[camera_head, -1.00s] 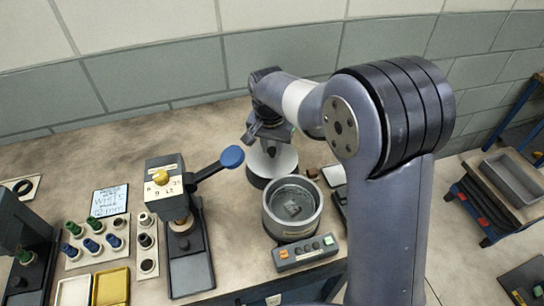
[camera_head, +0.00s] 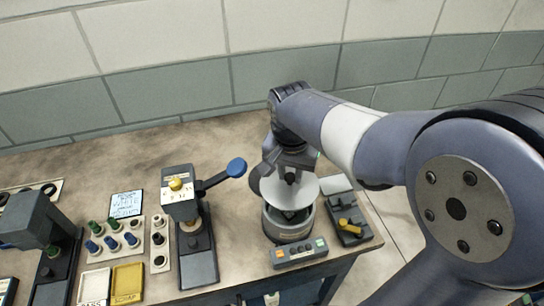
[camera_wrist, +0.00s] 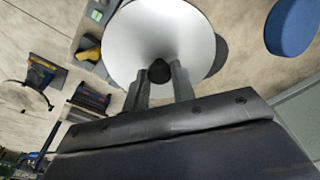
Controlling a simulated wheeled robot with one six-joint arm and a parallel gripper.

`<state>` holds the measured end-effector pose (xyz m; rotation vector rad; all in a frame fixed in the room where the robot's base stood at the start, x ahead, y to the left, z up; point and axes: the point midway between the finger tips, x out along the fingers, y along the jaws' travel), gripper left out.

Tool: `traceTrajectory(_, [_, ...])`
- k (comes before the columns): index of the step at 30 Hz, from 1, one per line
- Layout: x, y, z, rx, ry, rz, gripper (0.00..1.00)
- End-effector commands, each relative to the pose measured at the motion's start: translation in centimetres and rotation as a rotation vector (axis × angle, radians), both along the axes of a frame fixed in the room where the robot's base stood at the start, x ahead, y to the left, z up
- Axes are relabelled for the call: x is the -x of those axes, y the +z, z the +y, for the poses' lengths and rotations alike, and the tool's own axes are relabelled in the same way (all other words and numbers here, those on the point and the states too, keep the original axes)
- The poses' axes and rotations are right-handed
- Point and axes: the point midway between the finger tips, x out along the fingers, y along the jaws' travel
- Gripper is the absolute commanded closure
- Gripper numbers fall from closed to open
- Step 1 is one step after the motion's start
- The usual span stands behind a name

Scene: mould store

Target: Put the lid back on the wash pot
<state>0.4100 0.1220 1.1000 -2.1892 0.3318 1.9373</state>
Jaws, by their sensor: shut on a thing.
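The pale metal lid (camera_head: 304,189) hangs above the wash pot (camera_head: 287,230), with a gap between them; it covers part of the pot's mouth in the head view. The pot is a round grey vessel, and part of its dark inside shows under the lid. My gripper (camera_head: 289,172) is shut on the lid's dark knob and holds the lid from above. In the wrist view the lid (camera_wrist: 150,30) fills the top middle, with the knob (camera_wrist: 160,71) between the fingers of my gripper (camera_wrist: 162,80). The pot is hidden there.
A control box (camera_head: 300,253) with coloured buttons stands right in front of the pot. A dark unit with a yellow handle (camera_head: 347,226) is close on its right. A press with a blue-ended lever (camera_head: 236,168) stands to the left. The bench's right edge is near.

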Motion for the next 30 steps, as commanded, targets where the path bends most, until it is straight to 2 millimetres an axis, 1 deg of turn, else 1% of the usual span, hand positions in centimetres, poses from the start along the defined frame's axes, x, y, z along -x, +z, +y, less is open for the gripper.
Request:
traceTrajectory(2, [0.4, 0.1, -0.4, 0.000, -0.006, 0.000, 1.00])
traceTrajectory(8, [0.5, -0.8, -0.5, 0.000, -0.007, 0.000, 1.00])
traceTrajectory(24, [0.4, -5.6, -0.4, 0.000, -0.007, 0.000, 1.00])
traceTrajectory(30, [0.4, -6.3, -0.4, 0.000, -0.007, 0.000, 1.00])
